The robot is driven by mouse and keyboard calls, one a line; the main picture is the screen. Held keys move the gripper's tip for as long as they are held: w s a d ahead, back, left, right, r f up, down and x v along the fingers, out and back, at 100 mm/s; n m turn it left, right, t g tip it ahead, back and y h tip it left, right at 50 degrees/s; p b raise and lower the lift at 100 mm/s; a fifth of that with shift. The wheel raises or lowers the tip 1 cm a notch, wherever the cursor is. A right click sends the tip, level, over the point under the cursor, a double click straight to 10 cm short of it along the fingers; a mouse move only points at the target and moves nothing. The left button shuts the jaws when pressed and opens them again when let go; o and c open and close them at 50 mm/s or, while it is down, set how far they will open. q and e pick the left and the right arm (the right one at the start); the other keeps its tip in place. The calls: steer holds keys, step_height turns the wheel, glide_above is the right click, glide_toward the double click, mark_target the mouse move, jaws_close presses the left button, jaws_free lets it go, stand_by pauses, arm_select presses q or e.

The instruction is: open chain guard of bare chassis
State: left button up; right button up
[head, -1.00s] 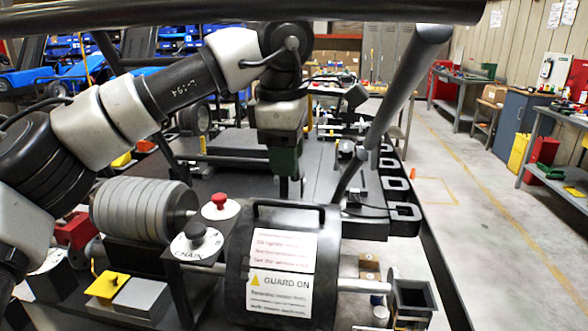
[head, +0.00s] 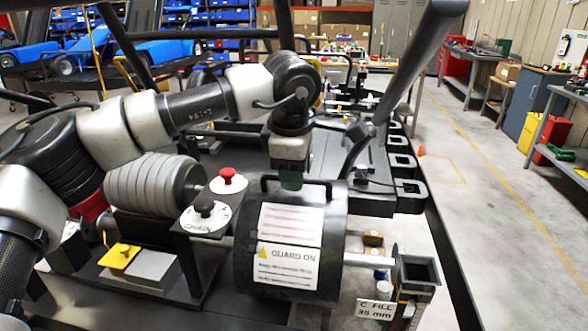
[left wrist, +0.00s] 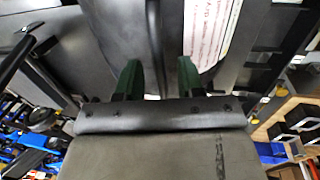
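The chain guard (head: 335,225) is a black rounded cover with a "GUARD ON" label (head: 287,262). It sits in the centre foreground of the head view and looks closed. A black bar handle (head: 318,182) arches over its top. My left gripper (head: 291,180) points down at this handle; the guard's top partly hides the fingertips. In the left wrist view, the green fingers (left wrist: 159,75) stand apart on either side of a dark bar (left wrist: 153,40), which appears to be the handle, with gaps showing beside it. The guard's label (left wrist: 210,30) shows beyond. My right gripper is out of view.
Left of the guard are a red knob (head: 228,176), a black knob (head: 204,207) on a "CHAIN" plate, a ribbed grey cylinder (head: 150,185) and a yellow block (head: 120,256). A square black funnel (head: 416,272) stands at right.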

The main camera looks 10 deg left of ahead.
arm_select(q)
jaws_close()
stand_by(0.3)
